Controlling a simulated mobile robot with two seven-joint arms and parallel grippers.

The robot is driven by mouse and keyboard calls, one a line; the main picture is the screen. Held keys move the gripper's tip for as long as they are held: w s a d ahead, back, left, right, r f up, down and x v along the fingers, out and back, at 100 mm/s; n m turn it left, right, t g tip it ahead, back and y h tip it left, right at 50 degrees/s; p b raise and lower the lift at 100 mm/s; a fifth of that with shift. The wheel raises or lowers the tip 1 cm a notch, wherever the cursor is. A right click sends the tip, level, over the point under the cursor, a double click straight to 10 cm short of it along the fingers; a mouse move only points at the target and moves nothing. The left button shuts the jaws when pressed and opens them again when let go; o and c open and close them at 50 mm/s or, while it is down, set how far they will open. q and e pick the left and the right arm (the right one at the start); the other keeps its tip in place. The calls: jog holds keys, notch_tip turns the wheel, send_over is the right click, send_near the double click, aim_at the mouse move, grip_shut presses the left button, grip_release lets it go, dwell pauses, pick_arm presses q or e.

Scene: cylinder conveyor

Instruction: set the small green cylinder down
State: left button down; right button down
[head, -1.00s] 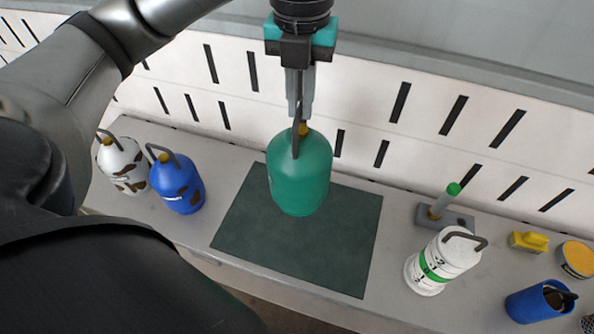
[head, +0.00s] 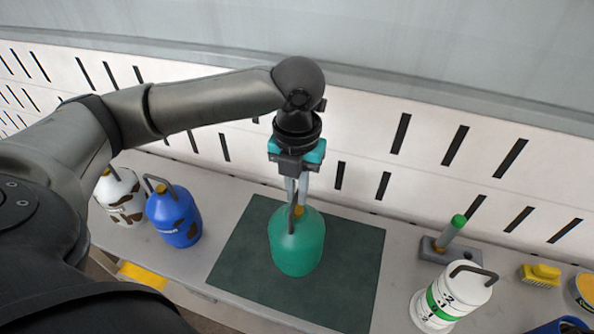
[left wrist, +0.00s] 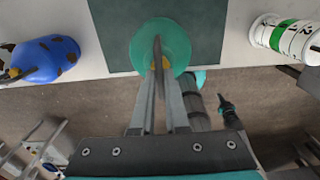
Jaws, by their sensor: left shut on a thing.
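The small green cylinder (head: 297,243) is a teal-green canister with a yellow valve and a grey handle. It is upright over the dark green mat (head: 345,262) in the head view; I cannot tell whether its base touches the mat. My left gripper (head: 298,200) is above it and shut on its handle. In the left wrist view the cylinder (left wrist: 160,45) is in front of the two fingers (left wrist: 160,75), over the mat (left wrist: 105,35).
A blue cylinder (head: 175,218) and a white-brown one (head: 122,198) stand left of the mat. A white cylinder with a green band (head: 452,297), a green-tipped stand (head: 448,240) and a yellow brush (head: 540,275) are at the right. Bare mat surrounds the green cylinder.

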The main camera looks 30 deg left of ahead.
aim_at(297, 209)
pick_arm(q)
jog(key=shift+f+b, duration=0.45)
jog(key=shift+f, duration=2.35)
jog(key=c, duration=0.9)
grip_release()
notch_tip(297, 209, up, 12)
jog(key=shift+p, duration=1.05)
